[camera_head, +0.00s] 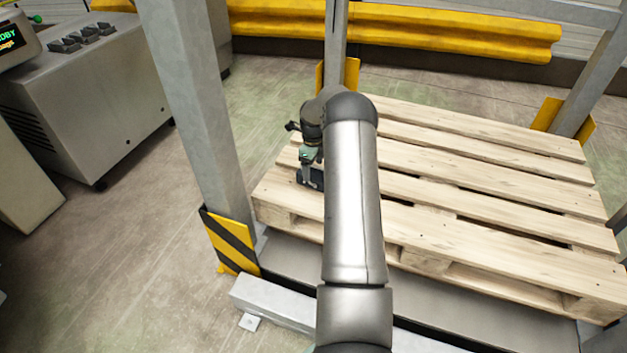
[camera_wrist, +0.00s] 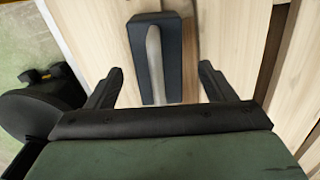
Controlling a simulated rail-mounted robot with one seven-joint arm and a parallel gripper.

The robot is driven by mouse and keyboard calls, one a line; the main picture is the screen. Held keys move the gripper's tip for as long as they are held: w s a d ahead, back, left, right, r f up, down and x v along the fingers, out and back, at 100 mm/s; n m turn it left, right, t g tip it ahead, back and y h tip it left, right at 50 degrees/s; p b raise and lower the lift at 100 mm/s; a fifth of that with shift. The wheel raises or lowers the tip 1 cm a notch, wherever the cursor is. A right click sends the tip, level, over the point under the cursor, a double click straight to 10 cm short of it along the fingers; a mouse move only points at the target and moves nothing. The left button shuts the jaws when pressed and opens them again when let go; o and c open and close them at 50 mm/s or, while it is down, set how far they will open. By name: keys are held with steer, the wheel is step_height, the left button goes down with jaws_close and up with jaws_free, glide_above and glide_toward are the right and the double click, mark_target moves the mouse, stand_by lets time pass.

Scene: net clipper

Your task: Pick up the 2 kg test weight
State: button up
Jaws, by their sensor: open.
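The test weight, a dark blue-black block with a pale grey bar handle (camera_wrist: 154,60), lies on a light wooden pallet. The block (camera_wrist: 174,52) shows at the top middle of the wrist view. My gripper (camera_wrist: 160,74) is open, with one finger on each side of the block in that view and a gap on both sides. The fingers do not touch it. In the head view my gripper (camera_head: 311,180) is just above the dark block at the pallet's left end, and my arm covers part of that area. How high the fingers are above the handle is hard to tell.
The slatted pallet (camera_head: 480,200) is otherwise bare. A grey post (camera_head: 190,100) with a yellow-black guard (camera_head: 230,242) stands left of it, and another post (camera_head: 337,45) behind. A yellow rail (camera_head: 450,32) runs along the back. A grey cabinet (camera_head: 95,115) stands at left.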

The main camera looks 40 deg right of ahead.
mark_target(313, 172)
step_height(313, 172, down, 4)
steer(key=shift+s+f+b, duration=0.1)
steer(key=shift+s+b, duration=0.05)
steer(key=shift+b, duration=0.3)
jaws_close()
steer(key=shift+r, duration=0.25)
